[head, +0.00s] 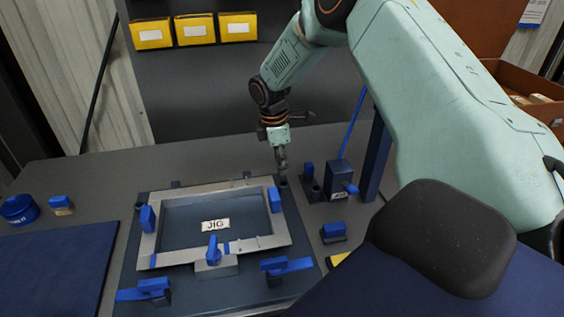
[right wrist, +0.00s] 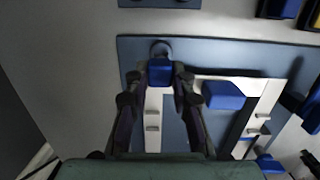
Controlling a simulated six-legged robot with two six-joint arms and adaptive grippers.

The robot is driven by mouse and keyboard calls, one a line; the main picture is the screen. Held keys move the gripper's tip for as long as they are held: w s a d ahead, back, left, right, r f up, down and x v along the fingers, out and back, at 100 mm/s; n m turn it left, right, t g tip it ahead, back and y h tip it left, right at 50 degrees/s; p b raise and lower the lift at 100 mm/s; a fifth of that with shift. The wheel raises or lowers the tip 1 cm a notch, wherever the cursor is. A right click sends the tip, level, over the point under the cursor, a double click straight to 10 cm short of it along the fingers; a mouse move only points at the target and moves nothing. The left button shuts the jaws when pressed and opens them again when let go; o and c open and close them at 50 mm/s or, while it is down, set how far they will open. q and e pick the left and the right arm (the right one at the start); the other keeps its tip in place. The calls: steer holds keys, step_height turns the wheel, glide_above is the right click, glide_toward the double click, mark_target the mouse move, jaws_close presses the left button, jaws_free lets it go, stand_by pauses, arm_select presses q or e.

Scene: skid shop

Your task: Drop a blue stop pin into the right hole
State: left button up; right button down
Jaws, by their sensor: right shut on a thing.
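My right gripper (head: 282,168) points down over the far right corner of the jig board (head: 128,262). In the right wrist view its fingers (right wrist: 159,78) are shut on a blue stop pin (right wrist: 160,70). Just beyond the pin is a dark round boss (right wrist: 161,47) on the board; I cannot tell whether the pin is in its hole. In the head view a dark round fitting (head: 283,184) is under the fingertips, and the held pin is not clearly visible. Another dark fitting (head: 139,205) is at the board's left side. My left gripper is out of view.
A pale metal frame (head: 280,238) lies on the jig board with blue clamps around it. Right of it stand a blue pin (head: 309,169) in a holder and a dark blue block (head: 338,177). A blue mat (head: 50,270) lies at left. Yellow bins (head: 195,30) hang behind.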

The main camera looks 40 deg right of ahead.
steer(key=shift+s+d, duration=0.15)
steer(key=shift+d, duration=0.1)
steer(key=shift+a+f+p, duration=0.1)
steer(key=shift+a+p, duration=0.1)
steer(key=shift+p, duration=0.1)
steer(key=shift+d+f, duration=0.1)
steer(key=shift+d, duration=0.05)
stand_by(0.5)
steer(key=shift+f, duration=0.1)
stand_by(0.5)
steer(key=shift+f, duration=0.15)
steer(key=shift+f, duration=0.5)
steer(key=shift+f, duration=0.5)
stand_by(0.6)
